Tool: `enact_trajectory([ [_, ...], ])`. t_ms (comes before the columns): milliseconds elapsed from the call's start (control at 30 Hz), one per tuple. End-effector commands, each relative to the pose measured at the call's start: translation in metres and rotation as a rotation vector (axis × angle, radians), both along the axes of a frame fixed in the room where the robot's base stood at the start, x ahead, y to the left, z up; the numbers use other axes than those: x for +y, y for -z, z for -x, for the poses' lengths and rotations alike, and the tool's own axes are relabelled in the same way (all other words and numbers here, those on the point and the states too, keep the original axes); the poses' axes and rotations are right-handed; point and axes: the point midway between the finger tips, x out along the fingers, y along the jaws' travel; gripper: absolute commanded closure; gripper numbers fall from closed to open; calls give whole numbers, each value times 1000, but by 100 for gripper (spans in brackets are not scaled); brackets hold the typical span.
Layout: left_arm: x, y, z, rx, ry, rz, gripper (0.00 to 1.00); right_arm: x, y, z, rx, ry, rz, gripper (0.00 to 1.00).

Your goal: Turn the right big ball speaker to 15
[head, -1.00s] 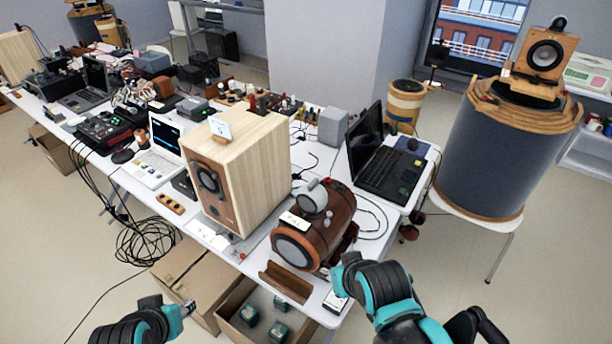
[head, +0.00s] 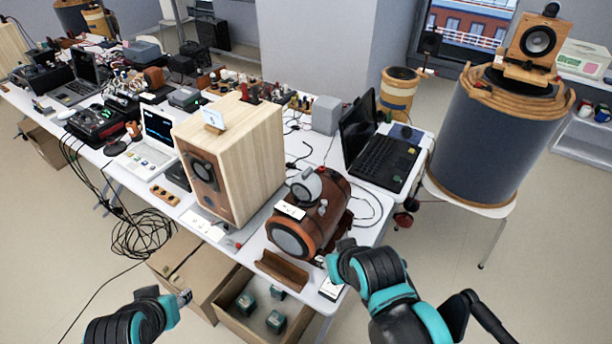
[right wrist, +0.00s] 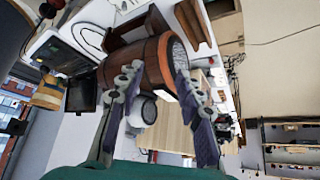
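A brown wooden barrel-shaped speaker (head: 318,228) lies on its side at the table's front right, its round grey front facing front left. A white-grey ball-like part (head: 306,186) sits on top of it. In the right wrist view, the barrel (right wrist: 140,66) and the ball part (right wrist: 147,108) appear between or behind the fingers. My right gripper (right wrist: 157,78) is open, its fingers apart; I cannot tell whether they touch the speaker. In the head view its fingertips are hidden. My left gripper (head: 185,297) is low at front left, away from the speakers; its finger opening is unclear. No number is readable.
A tall wooden box speaker (head: 235,150) stands left of the barrel. A brown wooden cradle (head: 282,268) lies in front of it. A black laptop (head: 385,160) is behind right.

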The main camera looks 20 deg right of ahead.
Motion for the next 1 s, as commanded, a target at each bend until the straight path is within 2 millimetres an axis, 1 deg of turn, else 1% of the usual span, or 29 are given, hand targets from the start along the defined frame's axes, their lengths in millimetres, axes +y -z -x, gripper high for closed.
enact_trajectory([
  [100,0,0,0,0,0,0,60,0,0,0,0,0,0,64],
  [133,0,0,0,0,0,0,60,0,0,0,0,0,0,67],
  [233,0,-1,0,0,0,0,60,0,-1,-3,7,-32,34,67],
  [267,0,-1,0,0,0,0,60,-1,-2,-5,12,-57,63,67],
  [367,0,-4,0,0,0,0,60,-5,-8,-19,47,-202,226,67],
  [467,0,-8,0,0,0,0,60,-11,-16,-44,109,-430,486,67],
  [500,0,-10,0,0,0,0,60,-13,-19,-57,141,-530,603,67],
  [567,0,-12,0,0,0,0,60,-15,-25,-75,194,-681,778,67],
  [600,0,-14,0,0,0,0,60,-15,-28,-89,233,-777,892,67],
  [667,0,-16,0,0,0,0,60,-13,-34,-109,297,-916,1061,67],
  [700,0,-17,0,0,0,0,60,-11,-38,-122,345,-1005,1172,67],
  [800,0,-21,0,0,0,0,60,0,-47,-154,478,-1208,1436,67],
  [900,0,-24,0,0,0,0,60,15,-56,-179,617,-1361,1654,67],
  [1000,0,-26,0,0,0,0,60,28,-62,-195,740,-1461,1809,67],
])
